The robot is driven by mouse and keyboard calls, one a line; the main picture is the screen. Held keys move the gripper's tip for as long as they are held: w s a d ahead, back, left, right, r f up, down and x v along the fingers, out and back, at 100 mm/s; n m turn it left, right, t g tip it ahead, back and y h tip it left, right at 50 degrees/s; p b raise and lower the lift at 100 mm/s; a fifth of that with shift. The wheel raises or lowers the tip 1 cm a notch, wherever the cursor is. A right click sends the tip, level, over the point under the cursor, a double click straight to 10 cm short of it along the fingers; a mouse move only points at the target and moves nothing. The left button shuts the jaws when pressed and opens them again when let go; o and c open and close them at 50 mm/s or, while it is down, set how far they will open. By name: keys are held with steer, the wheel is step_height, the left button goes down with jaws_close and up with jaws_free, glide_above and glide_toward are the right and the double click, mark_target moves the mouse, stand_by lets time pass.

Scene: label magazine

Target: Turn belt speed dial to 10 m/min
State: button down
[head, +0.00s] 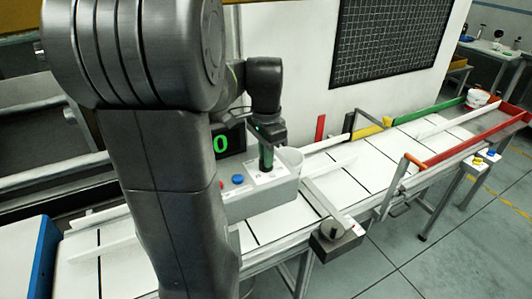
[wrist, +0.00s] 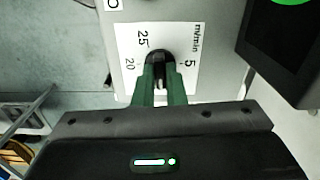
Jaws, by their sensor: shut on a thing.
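The belt speed dial is a black knob (wrist: 158,56) on a white scale plate (wrist: 125,45) marked m/min. The numbers 25, 20 and 5 show in the wrist view; the rest of the scale is hidden by my gripper. My gripper (wrist: 160,82) has its green fingers closed on the knob from both sides. In the head view my gripper (head: 266,158) points down at the plate (head: 270,178) on the grey control box (head: 260,203). I cannot tell which number the knob points at.
A dark display (head: 230,140) with a green digit, partly covered by my arm, stands behind the box. A red button (head: 221,185) and a blue button (head: 238,180) sit left of the plate.

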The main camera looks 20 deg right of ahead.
steer(key=n+p, duration=0.1)
steer(key=n, duration=0.3)
steer(key=shift+r+n, duration=0.1)
steer(key=shift+n, duration=0.3)
stand_by(0.4)
steer(key=c, duration=1.5)
jaws_free()
step_height(320, 180, up, 8)
steer(key=shift+f+b, duration=0.25)
steer(key=shift+b, duration=0.05)
